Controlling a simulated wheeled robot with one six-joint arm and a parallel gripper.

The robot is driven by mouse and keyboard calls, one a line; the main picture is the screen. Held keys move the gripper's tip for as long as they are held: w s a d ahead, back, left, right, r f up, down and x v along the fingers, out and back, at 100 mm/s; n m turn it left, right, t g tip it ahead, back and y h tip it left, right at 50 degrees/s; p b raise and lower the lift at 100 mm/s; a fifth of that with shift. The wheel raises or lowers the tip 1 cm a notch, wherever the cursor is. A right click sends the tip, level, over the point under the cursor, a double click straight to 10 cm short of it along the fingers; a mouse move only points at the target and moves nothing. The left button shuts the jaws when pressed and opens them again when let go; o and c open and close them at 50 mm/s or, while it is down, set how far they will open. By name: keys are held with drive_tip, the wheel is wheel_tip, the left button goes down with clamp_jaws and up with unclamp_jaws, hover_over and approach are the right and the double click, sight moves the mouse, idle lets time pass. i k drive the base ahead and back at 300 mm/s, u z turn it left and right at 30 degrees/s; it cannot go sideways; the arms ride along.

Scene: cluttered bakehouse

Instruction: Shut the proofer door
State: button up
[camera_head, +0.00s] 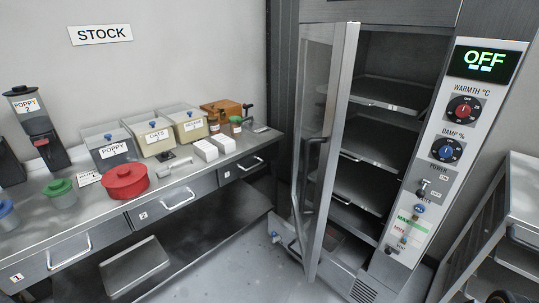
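The proofer door (325,150) is a tall metal-framed glass door. It stands open, swung out at the left of the proofer, with a dark curved handle (308,170) on it. The proofer's open cavity shows several metal shelves (365,145), and I see nothing standing on them. The control panel (447,150) at the right of the opening reads OFF and carries a red WARMTH dial (464,107) and a blue DAMP dial (447,150). My gripper is not in view, so its place relative to the door cannot be told.
A low part with a blue knob (275,237) sits near the door's foot. A metal rack (505,235) stands at right. Some floor (235,275) is clear.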

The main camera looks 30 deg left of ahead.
sight(344, 36)
drive_tip(key=u, duration=1.1)
drive_tip(key=k, duration=0.25)
drive_tip(key=u, duration=1.25)
drive_tip(key=i, duration=0.8)
drive_tip(key=u, duration=0.2)
